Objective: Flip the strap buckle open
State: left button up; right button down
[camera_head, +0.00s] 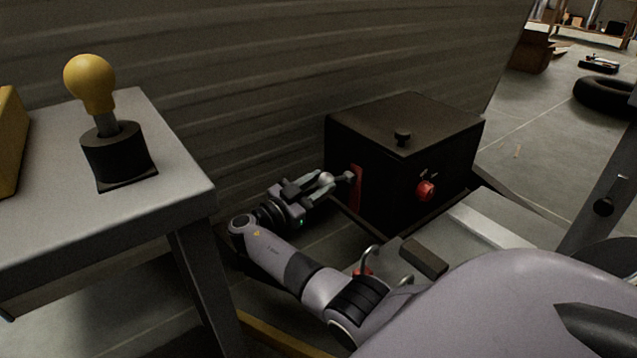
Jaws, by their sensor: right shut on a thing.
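A dark box (405,150) stands near the wall in the middle right of the head view. A red strap piece (356,186) shows on its left face, near the front left corner; I take it for part of the strap buckle. My right gripper (341,178) is at that left face, with its fingertips against or very close to the red piece. It is shut on a small part there, which the fingers mostly hide. I cannot tell the angle of the buckle. My left gripper is not in view.
A grey table (176,195) with a yellow-knobbed lever (91,85) stands at the left. A corrugated wall (270,70) is behind. A tire (606,97) lies on the far floor.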

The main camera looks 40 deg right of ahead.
jog(key=shift+f+h, duration=0.3)
jog(key=shift+f, duration=0.05)
dwell(0.3)
jog(key=c, duration=0.7)
grip_release()
jog(key=shift+a+f, duration=0.2)
jog(key=shift+a, duration=1)
jog(key=shift+a+f, duration=0.2)
jog(key=shift+a, duration=0.95)
jog(key=shift+a+f, duration=0.2)
jog(key=shift+a, duration=1)
